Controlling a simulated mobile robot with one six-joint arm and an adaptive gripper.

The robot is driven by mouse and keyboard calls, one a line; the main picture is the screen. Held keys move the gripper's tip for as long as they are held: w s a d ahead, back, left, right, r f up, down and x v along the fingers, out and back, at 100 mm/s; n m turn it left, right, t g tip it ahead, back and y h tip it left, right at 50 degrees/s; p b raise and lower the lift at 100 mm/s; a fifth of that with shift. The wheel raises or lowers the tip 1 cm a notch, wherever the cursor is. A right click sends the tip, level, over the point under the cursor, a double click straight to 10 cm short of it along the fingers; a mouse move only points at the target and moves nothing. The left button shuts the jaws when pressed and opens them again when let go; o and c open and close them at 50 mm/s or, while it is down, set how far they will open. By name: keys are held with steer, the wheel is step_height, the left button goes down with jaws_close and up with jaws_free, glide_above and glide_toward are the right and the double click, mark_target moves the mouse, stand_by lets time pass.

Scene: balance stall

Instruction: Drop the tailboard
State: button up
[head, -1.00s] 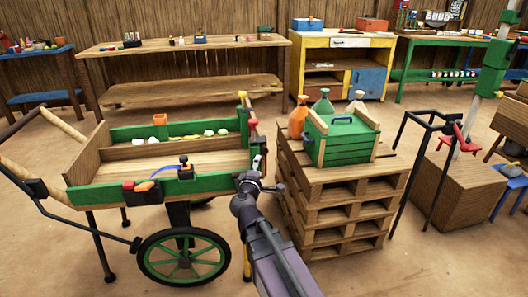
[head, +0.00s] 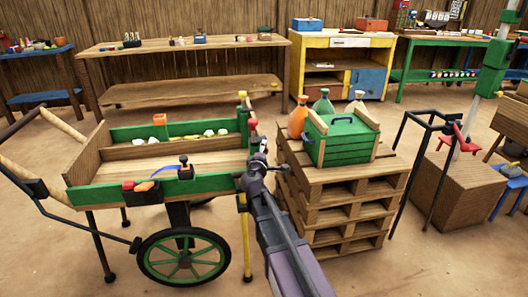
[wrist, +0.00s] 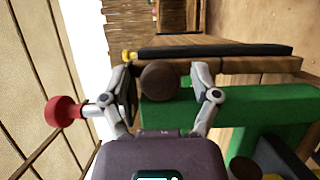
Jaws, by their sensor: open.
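The green and wooden handcart (head: 150,188) stands at left in the head view, its right end beside my gripper (head: 258,152). A yellow-topped post (head: 243,98) and a red knob (head: 253,125) mark that end. My arm largely hides the tailboard there, so its exact angle cannot be told. In the wrist view my gripper (wrist: 162,78) is open, its fingers on either side of a dark brown round knob (wrist: 160,82) in front of a green board (wrist: 240,105). Contact with the knob cannot be told. The red knob (wrist: 65,112) shows left of the fingers.
A black frame (head: 400,165) is farther right. Benches line the back wall. Open sandy floor lies in front of the cart's wheel (head: 184,258).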

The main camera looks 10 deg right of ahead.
jaws_close()
steer(key=shift+a, duration=0.15)
